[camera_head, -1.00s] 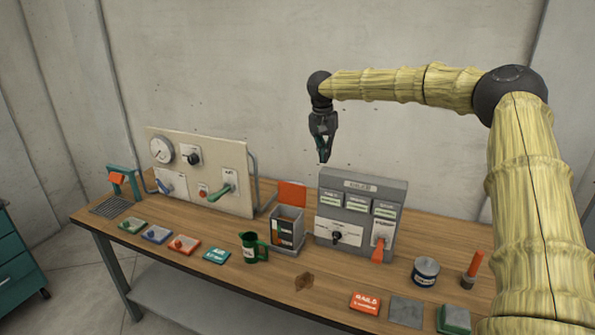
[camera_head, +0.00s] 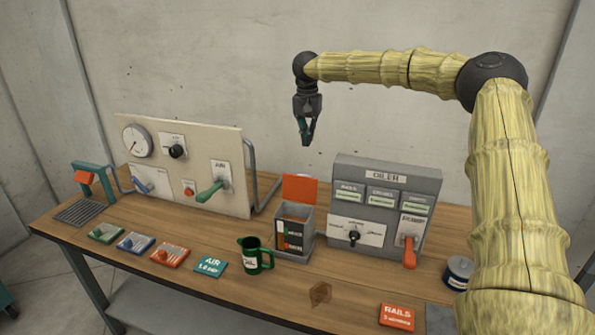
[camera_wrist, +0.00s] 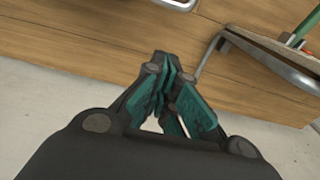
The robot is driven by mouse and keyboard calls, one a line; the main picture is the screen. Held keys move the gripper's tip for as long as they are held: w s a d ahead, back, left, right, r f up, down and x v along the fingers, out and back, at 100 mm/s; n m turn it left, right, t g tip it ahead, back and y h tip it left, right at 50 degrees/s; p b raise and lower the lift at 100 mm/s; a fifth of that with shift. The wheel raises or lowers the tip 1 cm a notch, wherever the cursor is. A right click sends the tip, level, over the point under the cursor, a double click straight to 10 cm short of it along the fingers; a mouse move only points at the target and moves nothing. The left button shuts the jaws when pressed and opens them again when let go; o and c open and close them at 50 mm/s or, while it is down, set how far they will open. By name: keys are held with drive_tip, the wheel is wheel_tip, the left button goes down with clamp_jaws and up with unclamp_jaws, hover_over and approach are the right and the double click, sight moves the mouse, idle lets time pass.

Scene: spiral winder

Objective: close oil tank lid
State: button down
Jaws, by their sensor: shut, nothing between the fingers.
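The oil tank (camera_head: 307,234) is a small grey box standing on the bench, left of the grey oiler panel. Its orange-red lid (camera_head: 299,188) stands upright at the back edge, so the tank is open at the top. A dark label with an orange stripe shows on its front. My gripper (camera_head: 307,142) hangs in the air above and behind the lid, pointing down, clear of everything. Its teal fingers are together and empty, and they also show in the wrist view (camera_wrist: 172,92). The tank and lid are not recognisable in the wrist view.
The grey oiler panel (camera_head: 386,205) with an orange lever stands right of the tank. A beige gauge panel (camera_head: 185,160) with a metal side rail stands left. A green jug (camera_head: 254,257) is at the tank's front left.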

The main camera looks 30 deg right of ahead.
wheel_tip(320, 180, down, 9)
drive_tip(key=s+a+p, duration=0.2)
drive_tip(key=p, duration=0.3)
drive_tip(key=shift+a+f, duration=0.15)
idle(0.4)
drive_tip(key=shift+a, duration=0.1)
idle(0.4)
